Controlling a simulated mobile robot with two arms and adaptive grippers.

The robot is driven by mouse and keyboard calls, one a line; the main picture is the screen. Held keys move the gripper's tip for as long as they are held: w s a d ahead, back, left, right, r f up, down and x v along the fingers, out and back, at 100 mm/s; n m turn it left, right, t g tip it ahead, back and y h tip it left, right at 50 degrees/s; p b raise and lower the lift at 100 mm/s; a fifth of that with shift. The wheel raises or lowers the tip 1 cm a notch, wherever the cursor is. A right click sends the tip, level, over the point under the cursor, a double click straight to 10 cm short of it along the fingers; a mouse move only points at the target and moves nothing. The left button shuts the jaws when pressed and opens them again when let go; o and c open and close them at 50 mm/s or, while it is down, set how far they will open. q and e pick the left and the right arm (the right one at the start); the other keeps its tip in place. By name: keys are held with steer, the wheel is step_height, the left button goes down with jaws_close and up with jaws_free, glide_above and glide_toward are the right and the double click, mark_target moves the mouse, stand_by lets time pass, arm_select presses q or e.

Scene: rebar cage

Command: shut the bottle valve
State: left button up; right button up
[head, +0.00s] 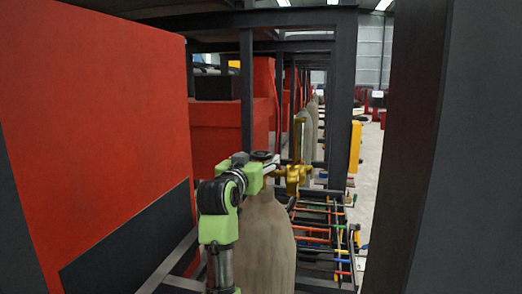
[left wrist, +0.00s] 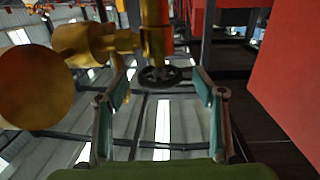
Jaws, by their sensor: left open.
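The grey-beige gas bottle (head: 265,245) stands upright in the head view, with its brass valve (head: 297,176) at upper right of it. My left gripper (head: 277,171) is just left of the valve, above the bottle's shoulder. In the left wrist view the gripper (left wrist: 160,86) is open, its two fingers spread. The dark round handwheel (left wrist: 164,76) of the valve shows between the fingertips, with a gap on both sides. The brass valve body (left wrist: 95,43) extends to the left there. I cannot tell how far the wheel is turned. My right gripper is not in view.
A large red cabinet (head: 100,120) fills the left of the head view. A dark post (head: 425,150) stands close on the right. More bottles (head: 308,125) stand in a row behind. A rack of coloured rods (head: 320,230) lies right of the bottle.

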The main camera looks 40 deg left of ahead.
mark_target(260, 154)
arm_select(q)
steer(key=shift+p+x, duration=0.35)
steer(key=shift+x, duration=0.75)
steer(key=shift+w+r, duration=0.2)
steer(key=shift+w, duration=0.05)
steer(key=shift+w+a+f, duration=0.15)
steer(key=shift+w+a, duration=0.05)
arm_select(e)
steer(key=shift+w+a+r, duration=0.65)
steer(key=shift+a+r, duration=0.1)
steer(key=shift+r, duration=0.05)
arm_select(q)
steer(key=c, duration=1.1)
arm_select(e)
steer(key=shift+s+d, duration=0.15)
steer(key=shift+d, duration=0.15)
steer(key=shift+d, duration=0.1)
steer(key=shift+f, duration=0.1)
